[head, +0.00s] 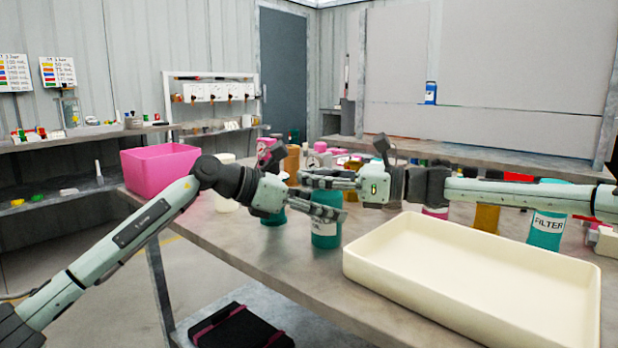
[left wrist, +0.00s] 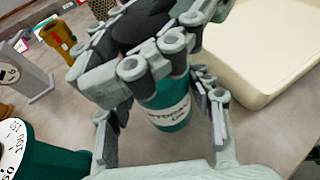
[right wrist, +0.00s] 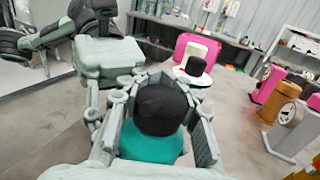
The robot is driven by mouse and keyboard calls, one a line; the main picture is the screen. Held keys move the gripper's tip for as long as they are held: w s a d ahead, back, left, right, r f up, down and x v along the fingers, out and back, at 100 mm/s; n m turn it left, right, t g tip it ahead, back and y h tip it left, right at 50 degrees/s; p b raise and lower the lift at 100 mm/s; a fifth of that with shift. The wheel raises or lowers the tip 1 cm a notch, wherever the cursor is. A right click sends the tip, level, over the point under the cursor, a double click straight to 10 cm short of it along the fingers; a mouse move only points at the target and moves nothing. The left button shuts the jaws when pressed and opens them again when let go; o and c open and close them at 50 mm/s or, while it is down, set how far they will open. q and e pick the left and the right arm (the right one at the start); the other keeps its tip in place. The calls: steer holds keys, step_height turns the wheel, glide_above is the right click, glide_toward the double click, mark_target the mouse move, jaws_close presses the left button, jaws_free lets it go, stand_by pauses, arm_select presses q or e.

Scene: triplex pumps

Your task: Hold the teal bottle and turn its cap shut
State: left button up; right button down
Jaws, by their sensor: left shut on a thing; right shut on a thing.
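The teal bottle (head: 325,236) stands upright on the bench near its front edge, with a white label on its side. My left gripper (head: 338,213) is shut on the bottle's body from the left. The left wrist view shows the teal body (left wrist: 170,116) between its fingers. My right gripper (head: 312,180) is above, shut on the black cap (right wrist: 160,108), which sits on top of the bottle in the right wrist view. In the head view the fingers hide the cap. I cannot tell how tight the cap is.
A cream tray (head: 480,225) lies just right of the bottle. A pink bin (head: 160,168) stands at the bench's left end. Another teal bottle (head: 546,228) is behind the tray. Several other containers stand behind my grippers. Bare bench shows in front of the bottle.

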steer(key=shift+w+d+m+t+h, duration=0.15)
steer(key=shift+m+t+h, duration=0.3)
steer(key=shift+m+t, duration=0.45)
steer(key=shift+w+d+m+t+h, duration=0.1)
steer(key=shift+w+m+t+h, duration=0.35)
steer(key=shift+t, duration=0.8)
steer(key=shift+w+d+m+t+h, duration=0.1)
steer(key=shift+m+t+h, duration=0.4)
steer(key=shift+m+t, duration=0.45)
steer(key=c, duration=1)
jaws_free()
steer(key=shift+s, duration=0.1)
steer(key=v, duration=1.2)
steer(key=shift+a, duration=0.1)
